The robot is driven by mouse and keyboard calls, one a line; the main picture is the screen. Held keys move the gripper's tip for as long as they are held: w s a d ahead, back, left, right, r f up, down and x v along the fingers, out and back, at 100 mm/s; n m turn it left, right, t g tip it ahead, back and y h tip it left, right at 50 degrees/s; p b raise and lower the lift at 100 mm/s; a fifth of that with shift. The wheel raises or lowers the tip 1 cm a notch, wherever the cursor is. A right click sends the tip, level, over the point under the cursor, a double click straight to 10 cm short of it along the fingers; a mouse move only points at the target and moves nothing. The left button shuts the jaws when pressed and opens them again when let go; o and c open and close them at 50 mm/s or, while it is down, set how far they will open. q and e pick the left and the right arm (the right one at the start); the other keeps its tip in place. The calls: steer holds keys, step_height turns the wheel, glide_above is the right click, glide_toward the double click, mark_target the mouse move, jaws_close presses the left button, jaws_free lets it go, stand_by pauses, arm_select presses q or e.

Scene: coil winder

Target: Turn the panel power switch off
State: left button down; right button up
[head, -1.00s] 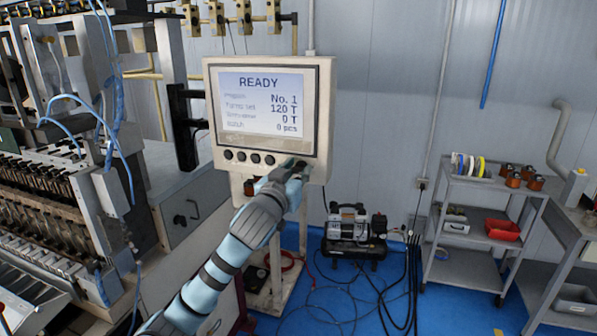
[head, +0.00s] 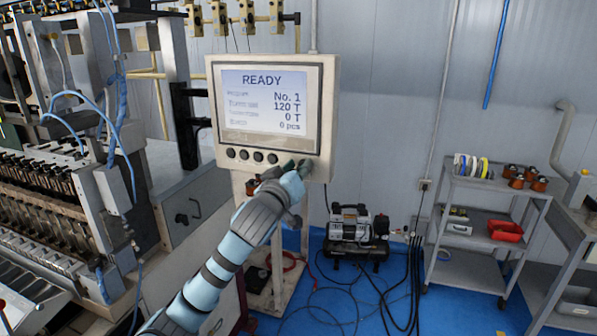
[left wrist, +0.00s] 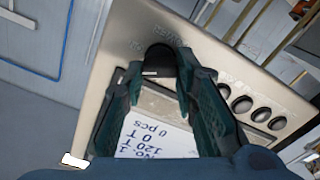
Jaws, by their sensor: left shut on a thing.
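The control panel (head: 265,145) is a beige box with a lit screen (head: 268,100) reading READY, No. 1, 120 T, 0 T and 0 pcs. A row of black buttons (head: 244,155) runs below the screen. My left gripper (head: 297,165) is at the panel's lower right corner and hides the switch there in the head view. In the left wrist view the black round power switch (left wrist: 160,57) sits between the dark green fingertips of my left gripper (left wrist: 158,70), which are shut on it. My right gripper is not in view.
The coil winding machine (head: 50,190) with blue hoses stands at the left. A compressor (head: 355,228) and cables lie on the blue floor below the panel. A grey shelf cart (head: 475,265) and a bench (head: 580,222) stand at the right.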

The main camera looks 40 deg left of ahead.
arm_select(q)
steer(key=shift+a+f+n+b, duration=0.15)
steer(key=shift+n+b, duration=1.35)
steer(key=shift+n, duration=1.6)
steer(key=shift+f+n+b, duration=0.1)
steer(key=shift+n+b, duration=1.35)
steer(key=shift+n, duration=1.65)
steer(key=c, duration=1.3)
jaws_free()
steer(key=shift+c, duration=0.2)
steer(key=shift+o, duration=0.3)
steer(key=shift+w, duration=0.15)
